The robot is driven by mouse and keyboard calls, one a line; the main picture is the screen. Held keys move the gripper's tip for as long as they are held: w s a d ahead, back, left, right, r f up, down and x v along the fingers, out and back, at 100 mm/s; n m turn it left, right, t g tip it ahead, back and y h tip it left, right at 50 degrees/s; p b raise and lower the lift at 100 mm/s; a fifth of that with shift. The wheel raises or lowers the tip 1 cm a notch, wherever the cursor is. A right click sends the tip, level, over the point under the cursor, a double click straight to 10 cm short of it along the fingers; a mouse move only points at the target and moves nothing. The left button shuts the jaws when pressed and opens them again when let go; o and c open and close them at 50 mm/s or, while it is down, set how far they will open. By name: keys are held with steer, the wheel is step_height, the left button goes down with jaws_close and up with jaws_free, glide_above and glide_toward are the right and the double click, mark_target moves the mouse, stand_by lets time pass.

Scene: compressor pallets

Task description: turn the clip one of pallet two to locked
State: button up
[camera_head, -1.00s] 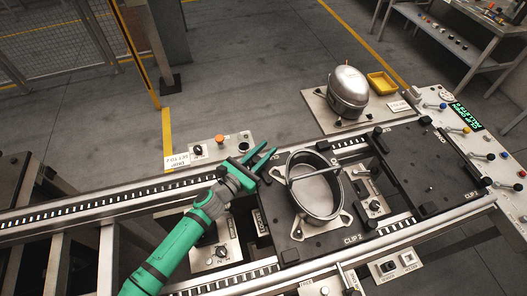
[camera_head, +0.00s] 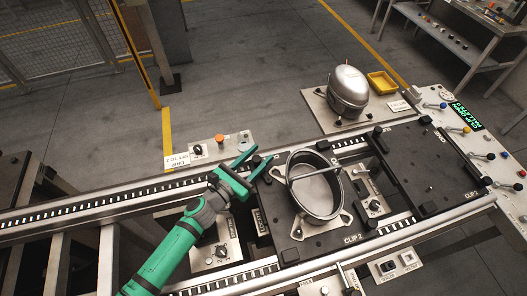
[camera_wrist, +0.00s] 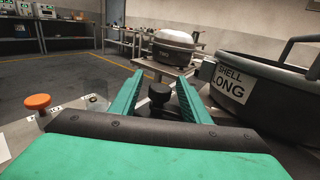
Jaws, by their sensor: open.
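My green gripper (camera_head: 260,157) is open at the upper left corner of the black pallet (camera_head: 290,245) whose near edge is labelled CLIP 2. In the wrist view, a black knob (camera_wrist: 160,93), which looks like clip one, stands between the two open fingers (camera_wrist: 160,77), with gaps on both sides and no clear contact. The clip's own label and its locked or unlocked marking cannot be read. An open round metal shell (camera_head: 318,205) with a bar across it sits on the pallet. The wrist view shows its dark side with a SHELL LONG label (camera_wrist: 232,82).
A second black pallet (camera_head: 428,165) lies to the right on the conveyor. A closed compressor (camera_head: 348,90) stands on a plate behind the rail, beside a yellow bin (camera_head: 382,83). A control box with an orange button (camera_head: 220,138) is behind the gripper. The shell is close to the right finger.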

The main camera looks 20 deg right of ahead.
steer(key=v, duration=0.7)
steer(key=shift+a, duration=0.25)
steer(key=shift+s, duration=0.15)
steer(key=shift+c, duration=1.3)
steer(key=shift+s, duration=0.1)
steer(key=c, duration=0.6)
steer(key=shift+s+a, duration=0.1)
steer(key=shift+a, duration=0.3)
jaws_close()
steer(key=s+a+r+m+g+y, duration=0.15)
steer(key=s+a+m+g, duration=0.35)
steer(key=a, duration=0.5)
steer(key=n+g, duration=0.1)
glide_toward(253, 162)
steer(key=s+d+f, duration=0.3)
steer(key=d+f, duration=0.1)
steer(key=d, duration=0.3)
steer(key=shift+f, duration=0.2)
